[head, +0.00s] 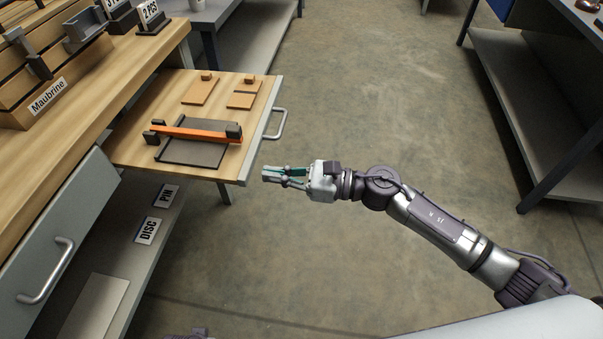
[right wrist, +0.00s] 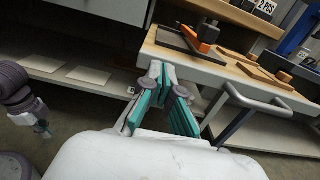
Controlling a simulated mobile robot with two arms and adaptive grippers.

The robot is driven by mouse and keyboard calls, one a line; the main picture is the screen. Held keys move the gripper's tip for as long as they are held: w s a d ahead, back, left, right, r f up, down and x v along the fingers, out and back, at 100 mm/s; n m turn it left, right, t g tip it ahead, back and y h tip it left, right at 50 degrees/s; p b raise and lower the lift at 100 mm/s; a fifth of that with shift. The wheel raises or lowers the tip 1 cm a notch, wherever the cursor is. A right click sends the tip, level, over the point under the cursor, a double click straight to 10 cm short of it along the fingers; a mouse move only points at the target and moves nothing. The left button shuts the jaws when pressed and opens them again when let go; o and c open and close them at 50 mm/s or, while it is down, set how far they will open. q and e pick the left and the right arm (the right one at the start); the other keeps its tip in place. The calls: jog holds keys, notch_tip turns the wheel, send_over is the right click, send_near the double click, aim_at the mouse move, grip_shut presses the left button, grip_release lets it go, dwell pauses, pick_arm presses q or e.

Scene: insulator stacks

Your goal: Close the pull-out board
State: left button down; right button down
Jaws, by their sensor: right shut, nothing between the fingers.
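The pull-out board (head: 197,165) is a wooden shelf with a grey front edge, standing out from the workbench. Its grey bar handle (head: 279,124) is on the front edge; it also shows in the right wrist view (right wrist: 262,102). My right gripper (head: 265,174) is shut and empty, just off the front edge near its near corner, apart from the handle. In the right wrist view its teal fingers (right wrist: 163,82) point at the board's front. My left gripper (right wrist: 42,128) shows small at the left of the right wrist view; its fingers are unclear.
On the board lie an orange bar (head: 196,134) with dark end blocks, a dark tray (head: 195,153) and small wooden plates (head: 199,92). A grey drawer (head: 60,240) with a handle is nearer on the bench. Open floor (head: 370,90) lies to the right.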

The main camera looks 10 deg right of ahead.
pick_arm(q)
jog(key=shift+s+f, duration=0.25)
jog(key=shift+f, duration=0.35)
pick_arm(e)
jog(key=shift+x, duration=1.35)
